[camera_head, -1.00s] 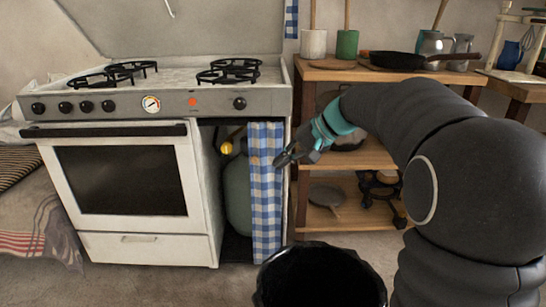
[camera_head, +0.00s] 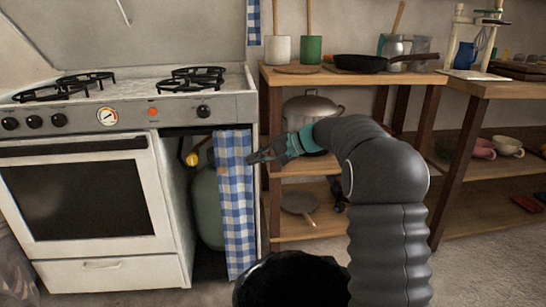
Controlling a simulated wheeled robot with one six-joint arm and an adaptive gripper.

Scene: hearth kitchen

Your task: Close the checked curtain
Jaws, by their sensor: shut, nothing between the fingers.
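The blue and white checked curtain (camera_head: 237,215) hangs bunched at the right side of the opening beside the stove. The left part of that opening is uncovered, and a green gas cylinder (camera_head: 207,205) with a yellow valve shows inside it. My gripper (camera_head: 254,158) is shut and empty, with its dark fingertips at the right edge of the curtain's upper part in the picture. I cannot tell whether the fingertips touch the cloth.
A white stove (camera_head: 88,190) stands to the left of the opening. A wooden shelf (camera_head: 283,85) with a frying pan (camera_head: 373,63) and pots stands behind my arm. A second wooden table (camera_head: 480,90) is at the right. Some floor is clear at the lower right.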

